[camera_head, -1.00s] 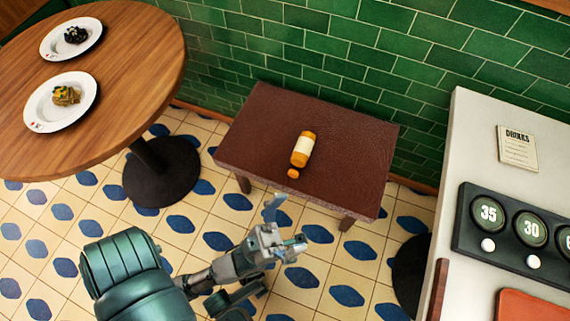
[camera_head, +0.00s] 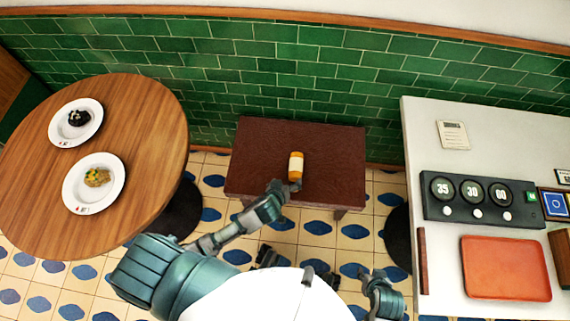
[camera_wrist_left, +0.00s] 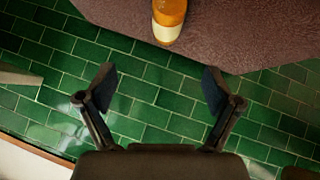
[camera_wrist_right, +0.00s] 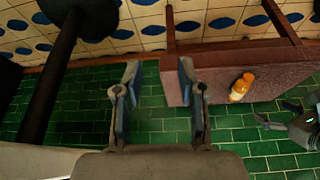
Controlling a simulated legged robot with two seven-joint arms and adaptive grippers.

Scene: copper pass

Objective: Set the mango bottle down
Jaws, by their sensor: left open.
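The mango bottle (camera_head: 296,165), orange with a cream label, is on the low dark-red table (camera_head: 338,178). It seems to lie on its side, base toward the wall. My left gripper (camera_head: 284,187) is at the bottle's near end in the head view. In the left wrist view its fingers (camera_wrist_left: 158,85) are spread and empty, and the bottle (camera_wrist_left: 168,22) is beyond the tips, partly cut off. My right gripper (camera_head: 385,292) is low, right of the table. The right wrist view shows its fingers (camera_wrist_right: 160,80) apart and empty, with the bottle (camera_wrist_right: 240,89) to the right.
A round wooden table (camera_head: 140,130) with two plates of food stands at left. A white counter (camera_head: 425,135) at right bears a black dial panel (camera_head: 480,200) and an orange tray (camera_head: 505,268). A green tiled wall (camera_head: 270,80) closes the back.

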